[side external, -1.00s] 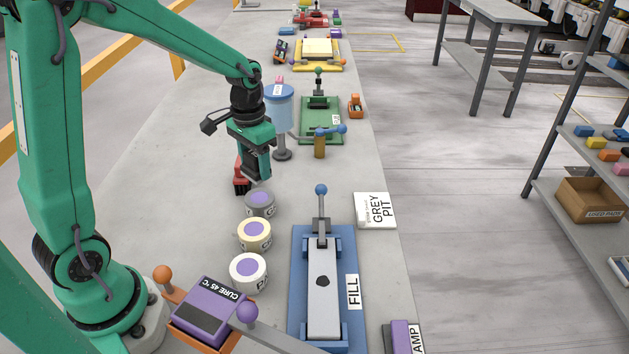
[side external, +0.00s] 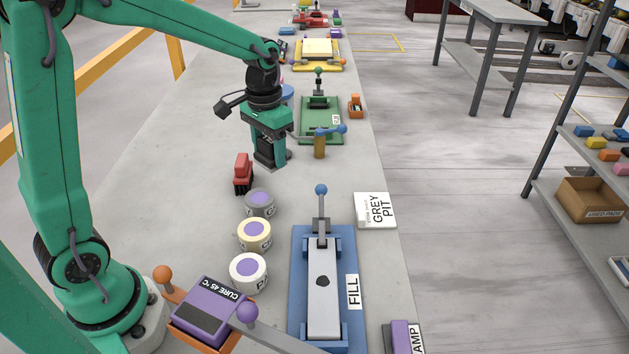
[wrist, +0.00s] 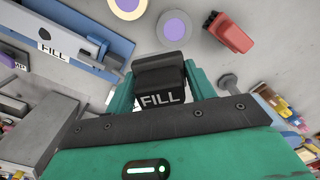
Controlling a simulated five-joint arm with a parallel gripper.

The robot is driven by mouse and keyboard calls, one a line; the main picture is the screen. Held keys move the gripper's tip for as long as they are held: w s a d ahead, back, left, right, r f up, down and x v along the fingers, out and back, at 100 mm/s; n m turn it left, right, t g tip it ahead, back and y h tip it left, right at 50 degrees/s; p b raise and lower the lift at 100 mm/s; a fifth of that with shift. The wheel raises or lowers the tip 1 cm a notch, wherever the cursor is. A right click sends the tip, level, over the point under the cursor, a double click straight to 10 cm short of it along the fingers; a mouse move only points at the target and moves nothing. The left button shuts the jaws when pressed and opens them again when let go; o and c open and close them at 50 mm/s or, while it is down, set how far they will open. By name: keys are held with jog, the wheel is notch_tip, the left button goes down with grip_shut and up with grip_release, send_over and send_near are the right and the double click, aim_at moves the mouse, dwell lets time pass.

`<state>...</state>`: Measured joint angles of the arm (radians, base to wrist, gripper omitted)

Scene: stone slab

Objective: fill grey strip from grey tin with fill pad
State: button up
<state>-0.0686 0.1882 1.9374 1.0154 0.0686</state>
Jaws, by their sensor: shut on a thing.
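My gripper (side external: 270,157) is shut on the fill pad, a black block marked FILL (wrist: 160,88), held between the green fingers in the wrist view. In the side view the gripper is beyond the grey tin (side external: 260,203), apart from it. The tin has a purple disc on top and also shows in the wrist view (wrist: 174,27). The grey strip (side external: 322,280), with a dark pit in its middle, lies in the blue FILL fixture (side external: 298,318), nearer the camera. The pad's underside is hidden.
A red and black object (side external: 243,172) stands left of my gripper. A cream tin (side external: 254,234) and a white tin (side external: 248,272) line up before the grey tin. A GREY PIT card (side external: 375,210) lies at the edge.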

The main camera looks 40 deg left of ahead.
jog(key=d+r, duration=0.2)
jog(key=r, duration=0.1)
jog(key=shift+w+d+r, duration=0.1)
jog(key=shift+w+d, duration=0.3)
jog(key=s+d+f, duration=0.3)
jog(key=s+d, duration=0.2)
jog(key=d, duration=0.6)
jog(key=s+d+f, duration=0.3)
jog(key=s+d, duration=0.3)
jog(key=d, duration=0.5)
jog(key=shift+d, duration=0.35)
jog(key=shift+f, duration=0.25)
send_over(323, 296)
jog(key=shift+f, duration=2.8)
jog(key=shift+f, duration=1.05)
jog(key=shift+a, duration=0.1)
jog(key=shift+w+a+r, duration=0.15)
jog(key=shift+w+a, duration=0.85)
jog(key=shift+w, duration=0.1)
